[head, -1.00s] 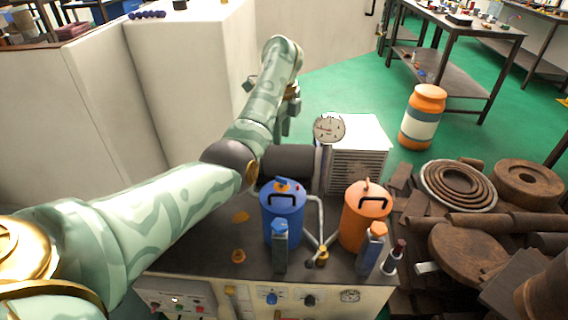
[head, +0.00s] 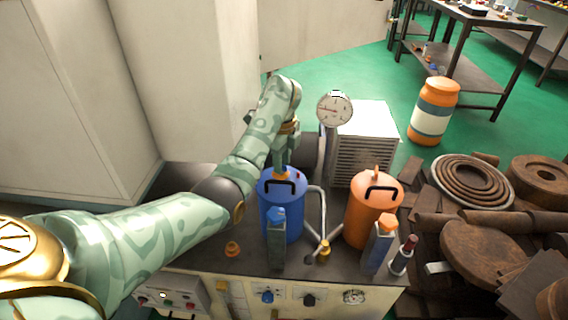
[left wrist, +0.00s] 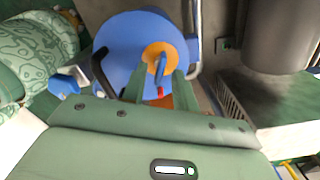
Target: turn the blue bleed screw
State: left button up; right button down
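The blue canister (head: 281,217) stands on the dark bench top, with a black handle and an orange disc on its lid. In the left wrist view, a small blue bleed screw (left wrist: 160,66) stands up from the orange disc (left wrist: 158,52). My left gripper (head: 282,165) points down at the lid from above. In the left wrist view, the two green fingers of this gripper (left wrist: 160,82) are apart, one on each side of the screw. I cannot tell if they touch it. In the head view the gripper hides the screw. My right gripper is not in view.
An orange canister (head: 372,217) stands to the right. A round gauge (head: 335,110) rises behind. A bent pipe (head: 321,215) runs between the canisters. Rusty parts (head: 480,250) crowd the right side.

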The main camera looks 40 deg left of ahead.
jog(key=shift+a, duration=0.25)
pick_arm(q)
grip_shut()
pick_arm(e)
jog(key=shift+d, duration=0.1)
